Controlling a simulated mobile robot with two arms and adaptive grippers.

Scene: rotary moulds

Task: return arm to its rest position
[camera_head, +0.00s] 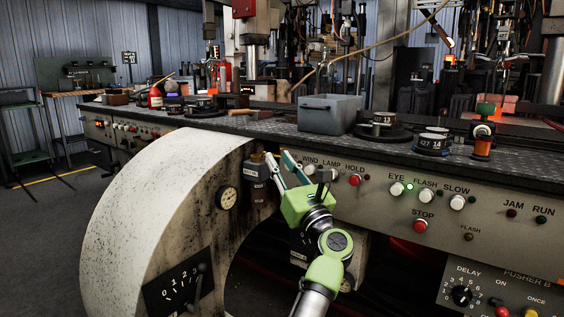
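My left gripper (277,155) comes up from the bottom of the head view on a green and grey arm. Its two pale teal fingers stand apart with nothing seen between them, pointing up towards the front edge of the bench. The fingers are in front of the control panel, just right of a small dark box (256,182) and left of the WIND, LAMP and HOLD knobs. I cannot tell whether the fingers touch the box. My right gripper is not in view.
A long dark bench (262,131) holds a grey bin (329,114), labelled tins (432,143) and an orange spool (482,147). Floor at far left is mostly clear.

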